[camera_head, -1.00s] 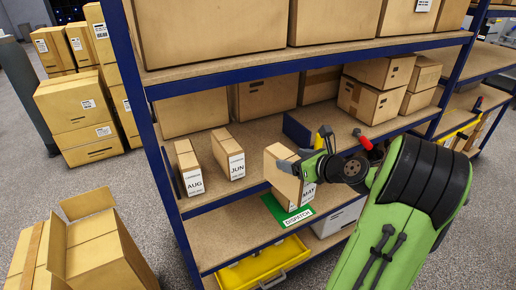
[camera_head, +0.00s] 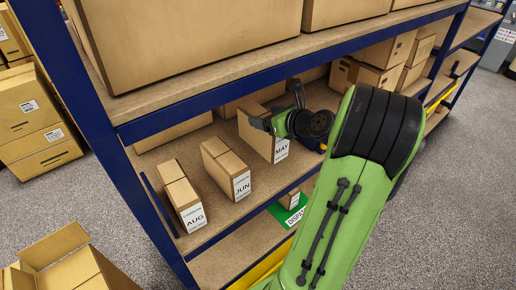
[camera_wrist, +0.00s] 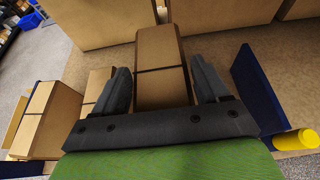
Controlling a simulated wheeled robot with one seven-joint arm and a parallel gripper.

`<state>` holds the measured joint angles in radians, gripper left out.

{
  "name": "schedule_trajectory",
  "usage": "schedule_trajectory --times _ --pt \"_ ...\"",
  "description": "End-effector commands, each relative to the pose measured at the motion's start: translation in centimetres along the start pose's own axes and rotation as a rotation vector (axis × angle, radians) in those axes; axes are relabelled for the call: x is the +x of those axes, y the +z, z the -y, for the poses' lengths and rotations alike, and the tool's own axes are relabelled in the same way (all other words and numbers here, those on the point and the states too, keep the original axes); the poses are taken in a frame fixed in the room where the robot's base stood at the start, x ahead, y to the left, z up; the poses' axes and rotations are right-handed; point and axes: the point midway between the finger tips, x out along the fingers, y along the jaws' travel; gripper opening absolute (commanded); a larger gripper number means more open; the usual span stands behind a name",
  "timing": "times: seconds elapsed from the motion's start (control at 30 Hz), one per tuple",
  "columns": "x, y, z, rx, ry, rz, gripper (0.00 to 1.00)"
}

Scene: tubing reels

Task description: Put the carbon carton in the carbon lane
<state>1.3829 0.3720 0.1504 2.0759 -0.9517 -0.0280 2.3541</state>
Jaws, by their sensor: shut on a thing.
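A tan carton labelled MAY (camera_head: 256,138) is between the fingers of my gripper (camera_head: 277,111), upright over the middle shelf. In the wrist view the same carton (camera_wrist: 161,62) has a grey finger of my gripper (camera_wrist: 161,76) on each side. Cartons labelled JUN (camera_head: 224,170) and AUG (camera_head: 182,198) stand to its left on that shelf, in a row running toward the left post. I cannot read "carbon" on any label; the small print is too blurred. Whether the held carton touches the shelf board is hard to tell.
A blue divider (camera_wrist: 257,88) and a yellow-ended object (camera_wrist: 299,140) are right of the held carton. Another blue strip (camera_head: 159,203) is left of AUG. A green DISPATCH mat (camera_head: 297,215) with a small carton (camera_head: 290,199) is lower down. Large cartons stand behind.

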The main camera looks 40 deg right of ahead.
Motion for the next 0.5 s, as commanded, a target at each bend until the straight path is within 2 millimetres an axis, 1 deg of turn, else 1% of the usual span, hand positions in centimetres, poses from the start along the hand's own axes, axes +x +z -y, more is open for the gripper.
schedule_trajectory --times 0.03,0.1,0.23,0.4,0.5 --pt "0.7 -1.7 0.0 0.005 0.002 0.001 0.07" --pt "1.2 -2.9 0.0 0.004 0.002 0.001 0.07" --pt "1.8 -4.3 0.0 0.002 0.002 0.002 0.07" --pt "2.9 -6.9 -0.1 0.002 0.002 0.002 0.07" --pt "2.9 -6.9 0.0 -0.003 0.0 0.003 0.07"
